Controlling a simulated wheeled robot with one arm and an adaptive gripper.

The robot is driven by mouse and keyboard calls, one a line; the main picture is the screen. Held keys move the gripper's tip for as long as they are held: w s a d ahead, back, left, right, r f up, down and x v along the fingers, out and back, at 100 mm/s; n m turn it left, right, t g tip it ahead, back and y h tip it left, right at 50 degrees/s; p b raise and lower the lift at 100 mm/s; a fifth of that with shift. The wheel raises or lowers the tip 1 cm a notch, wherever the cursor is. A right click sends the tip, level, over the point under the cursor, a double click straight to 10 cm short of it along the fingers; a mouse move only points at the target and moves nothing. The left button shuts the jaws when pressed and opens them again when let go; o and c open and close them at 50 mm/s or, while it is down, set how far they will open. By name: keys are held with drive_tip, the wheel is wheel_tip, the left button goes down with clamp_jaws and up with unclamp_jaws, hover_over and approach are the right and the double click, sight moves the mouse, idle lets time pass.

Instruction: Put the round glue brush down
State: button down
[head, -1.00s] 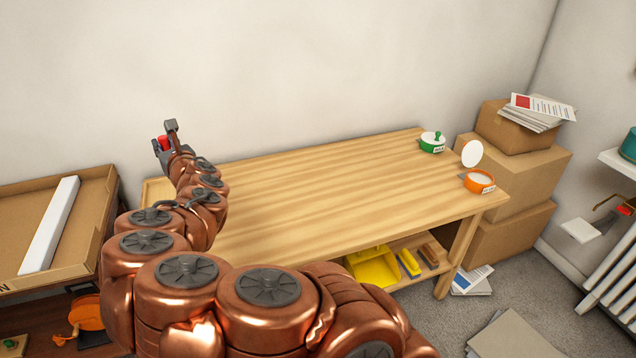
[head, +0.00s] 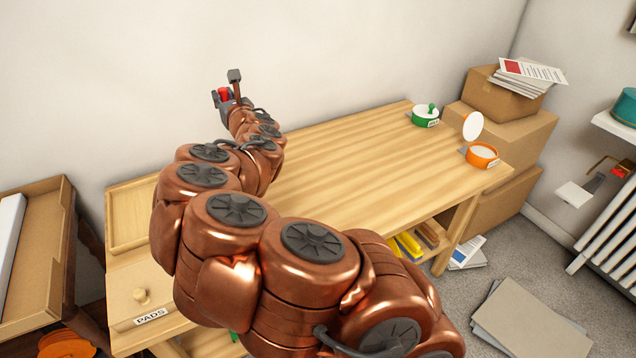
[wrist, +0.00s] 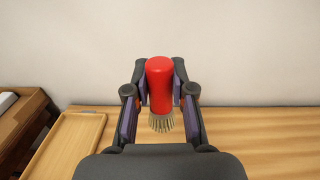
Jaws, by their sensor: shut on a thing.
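The round glue brush (wrist: 160,82) has a red handle and pale bristles that point down in the wrist view. My gripper (wrist: 160,90) is shut on its red handle, with one finger on each side. In the head view the red of the brush (head: 224,94) shows between the fingers of my gripper (head: 226,95), against the wall. The brush is held up above the back left part of the wooden worktop (head: 350,165). My arm hides part of the worktop in the head view.
A shallow wooden tray (head: 128,215) is at the worktop's left end, behind a "PADS" label (head: 152,317). A green pot (head: 425,116) and an open orange pot (head: 482,156) stand at the right end. The middle worktop looks clear. Cardboard boxes (head: 510,135) stand to the right.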

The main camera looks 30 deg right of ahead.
drive_tip(key=s+d+f+h+b, duration=0.1)
drive_tip(key=s+d+f+b, duration=0.2)
drive_tip(key=d+b, duration=0.15)
drive_tip(key=s+d+f+m+b, duration=0.1)
drive_tip(key=s+d+f+b, duration=0.15)
drive_tip(key=d, duration=0.35)
drive_tip(key=s+d+f+h+b, duration=0.1)
drive_tip(key=s+d+f+b, duration=0.2)
drive_tip(key=d+b, duration=0.15)
drive_tip(key=s+d+f+m+h+b, duration=0.1)
drive_tip(key=s+d+f+h+b, duration=0.1)
drive_tip(key=s+d+f+b, duration=1.1)
drive_tip(key=p, duration=0.6)
hover_over(339, 169)
drive_tip(key=shift+g, duration=0.3)
drive_tip(key=shift+f, duration=2.2)
drive_tip(key=shift+f+b, duration=0.25)
drive_tip(key=shift+b, duration=0.2)
drive_tip(key=c, duration=1)
unclamp_jaws()
drive_tip(key=shift+r, duration=0.1)
drive_tip(key=shift+r, duration=0.1)
